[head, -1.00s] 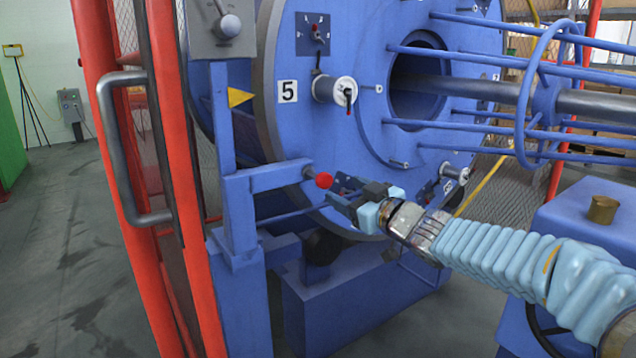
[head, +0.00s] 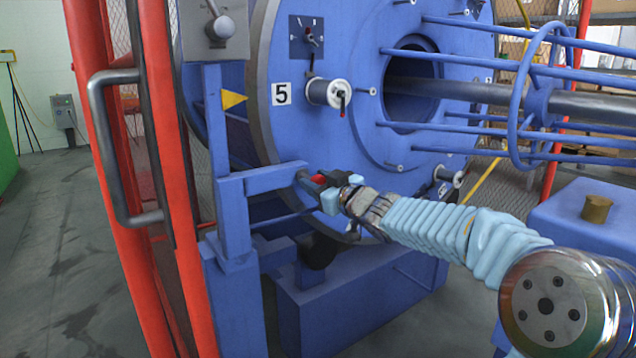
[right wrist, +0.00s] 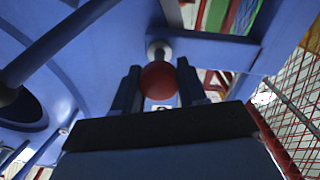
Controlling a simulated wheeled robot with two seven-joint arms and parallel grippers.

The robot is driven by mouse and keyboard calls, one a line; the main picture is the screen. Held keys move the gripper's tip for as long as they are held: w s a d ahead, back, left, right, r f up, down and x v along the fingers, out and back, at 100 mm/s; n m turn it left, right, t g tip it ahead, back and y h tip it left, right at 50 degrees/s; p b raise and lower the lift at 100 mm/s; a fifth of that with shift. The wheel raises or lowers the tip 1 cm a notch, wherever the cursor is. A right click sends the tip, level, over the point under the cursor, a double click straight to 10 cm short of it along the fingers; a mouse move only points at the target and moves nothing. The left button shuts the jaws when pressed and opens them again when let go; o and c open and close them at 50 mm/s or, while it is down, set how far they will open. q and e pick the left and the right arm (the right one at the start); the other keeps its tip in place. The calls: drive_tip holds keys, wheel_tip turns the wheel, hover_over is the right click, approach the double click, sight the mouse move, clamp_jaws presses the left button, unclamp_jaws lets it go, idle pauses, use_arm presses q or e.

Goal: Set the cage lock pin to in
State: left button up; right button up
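The cage lock pin shows as a red ball knob (head: 320,179) at the end of a blue bracket arm (head: 277,177), beside the big blue cage disc (head: 350,130). My right gripper (head: 314,181) is at the knob, with its dark fingers on either side of it. In the right wrist view the red knob (right wrist: 158,80) sits between the two upright fingers (right wrist: 159,85), with its metal stem behind it. The fingers look open; whether they touch the knob is hard to tell. The pin's far end is hidden. My left gripper is not in view.
A red guard frame with a grey handle (head: 100,150) stands at the left. A yellow pointer (head: 233,99) and a grey lever box (head: 217,30) are above the bracket. A bobbin (head: 328,92) sits on the disc by the 5 label. Blue bars run right.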

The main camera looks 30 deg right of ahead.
clamp_jaws()
drive_tip(key=shift+w+r, duration=0.1)
drive_tip(key=shift+w, duration=0.2)
drive_tip(key=w+p, duration=0.1)
drive_tip(key=w, duration=0.1)
drive_tip(key=shift+w+a, duration=0.1)
drive_tip(key=shift+w, duration=0.25)
drive_tip(key=shift+o, duration=0.7)
unclamp_jaws()
drive_tip(key=shift+r, duration=0.1)
drive_tip(key=o, duration=0.4)
drive_tip(key=s, duration=0.9)
drive_tip(key=s+d+p, duration=0.1)
drive_tip(key=s, duration=0.3)
drive_tip(key=shift+s, duration=0.35)
